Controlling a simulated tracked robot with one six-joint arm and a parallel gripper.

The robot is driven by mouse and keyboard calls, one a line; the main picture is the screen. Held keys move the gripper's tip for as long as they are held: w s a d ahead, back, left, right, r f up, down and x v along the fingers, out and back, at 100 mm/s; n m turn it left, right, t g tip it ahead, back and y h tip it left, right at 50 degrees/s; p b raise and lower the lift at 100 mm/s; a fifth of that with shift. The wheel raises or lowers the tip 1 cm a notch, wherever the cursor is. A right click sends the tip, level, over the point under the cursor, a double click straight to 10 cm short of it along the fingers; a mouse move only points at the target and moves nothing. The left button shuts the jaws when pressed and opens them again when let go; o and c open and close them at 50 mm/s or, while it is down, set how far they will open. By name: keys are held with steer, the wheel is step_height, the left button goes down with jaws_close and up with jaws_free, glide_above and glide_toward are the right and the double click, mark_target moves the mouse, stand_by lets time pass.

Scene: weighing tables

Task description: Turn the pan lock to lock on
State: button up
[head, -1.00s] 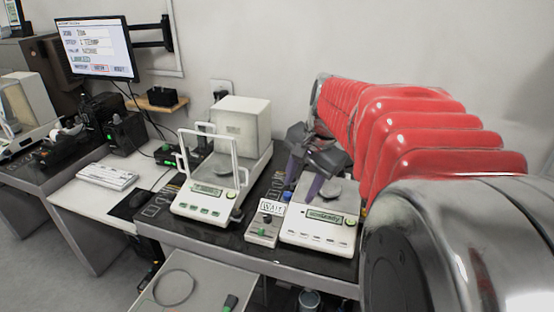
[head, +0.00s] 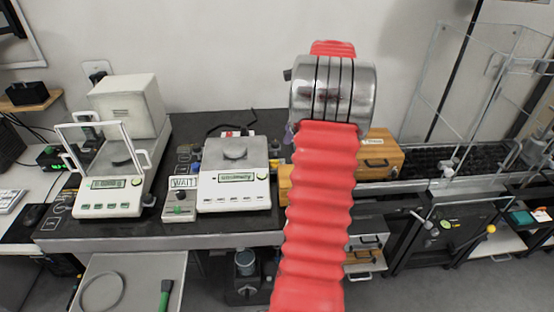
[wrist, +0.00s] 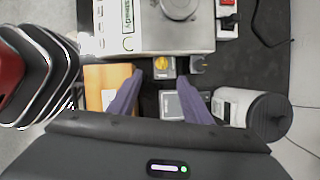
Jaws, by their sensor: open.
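The white balance (head: 233,190) with a round pan (head: 235,150) and a lit display stands on the dark table in the head view. It also shows at the top of the wrist view (wrist: 180,36). In the head view my arm hides most of the gripper and the box.
A wooden box (wrist: 108,78) lies left of the fingers and a grey-white cylinder (wrist: 254,112) right of them. A small grey-topped object (wrist: 171,106) shows between them. A WAIT sign box (head: 180,200) and a shielded balance (head: 110,196) stand left in the head view.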

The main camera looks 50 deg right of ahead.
mark_target(278, 161)
steer(key=shift+s+d+f+m, duration=0.3)
steer(key=shift+d+f, duration=0.05)
steer(key=shift+d, duration=0.25)
steer(key=x, duration=1.3)
steer(key=shift+w+a+f, duration=0.1)
steer(key=shift+w+f, duration=0.1)
steer(key=shift+f, duration=0.1)
steer(key=shift+c, duration=0.7)
